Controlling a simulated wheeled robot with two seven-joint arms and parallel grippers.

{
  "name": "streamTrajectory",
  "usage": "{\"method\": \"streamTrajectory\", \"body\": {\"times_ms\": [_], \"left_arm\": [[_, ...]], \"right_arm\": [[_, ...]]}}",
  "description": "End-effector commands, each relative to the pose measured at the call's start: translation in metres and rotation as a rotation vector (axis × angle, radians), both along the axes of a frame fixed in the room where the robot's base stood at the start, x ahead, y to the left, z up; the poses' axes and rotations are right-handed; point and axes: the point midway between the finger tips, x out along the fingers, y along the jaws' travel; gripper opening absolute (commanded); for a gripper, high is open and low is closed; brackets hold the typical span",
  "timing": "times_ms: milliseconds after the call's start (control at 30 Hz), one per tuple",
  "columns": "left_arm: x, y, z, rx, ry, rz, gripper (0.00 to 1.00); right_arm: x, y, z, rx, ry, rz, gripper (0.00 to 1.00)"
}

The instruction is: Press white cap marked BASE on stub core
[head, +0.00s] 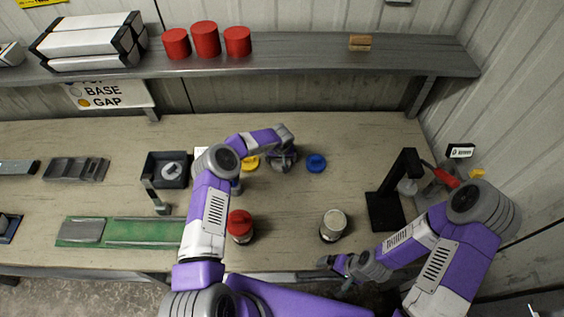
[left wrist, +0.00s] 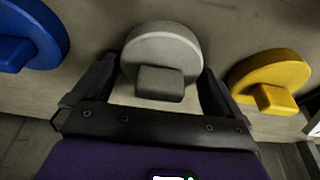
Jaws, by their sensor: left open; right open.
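The white cap (left wrist: 161,55), a disc with a block-shaped tab, lies between the spread fingers of my left gripper (left wrist: 158,92) in the left wrist view. No marking on it is readable. In the head view my left gripper (head: 284,158) is over the back middle of the bench and mostly hides this cap. A short upright core (head: 333,226) with a pale top stands at front right of the bench. Another short core with a red cap (head: 240,224) on top stands left of it. My right gripper (head: 337,264) is open and empty at the bench's front edge, near the pale core.
A blue cap (head: 316,163) and a yellow cap (head: 251,163) lie either side of my left gripper. A black stand (head: 385,210) rises at right. A dark box (head: 160,179) and green tray (head: 130,231) are at left. A shelf (head: 310,62) runs along the back.

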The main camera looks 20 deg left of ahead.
Motion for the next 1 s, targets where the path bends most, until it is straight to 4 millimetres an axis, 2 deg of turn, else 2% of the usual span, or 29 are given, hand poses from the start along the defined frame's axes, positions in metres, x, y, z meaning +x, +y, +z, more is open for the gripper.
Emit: {"method": "streamTrajectory", "body": {"times_ms": [167, 400, 567, 1000], "left_arm": [[0.0, 0.0, 0.001, 0.0, 0.0, 0.0, 0.98], [0.0, 0.0, 0.001, 0.0, 0.0, 0.0, 0.64], [0.0, 0.0, 0.004, 0.0, 0.0, 0.0, 0.64], [0.0, 0.0, 0.039, -0.001, 0.0, 0.0, 0.64]], "right_arm": [[0.0, 0.0, 0.001, 0.0, 0.0, 0.0, 1.0], [0.0, 0.0, 0.001, 0.0, -0.001, 0.0, 1.0], [0.0, 0.0, 0.003, 0.0, -0.001, 0.0, 1.0], [0.0, 0.0, 0.025, 0.0, 0.0, 0.0, 1.0]]}}
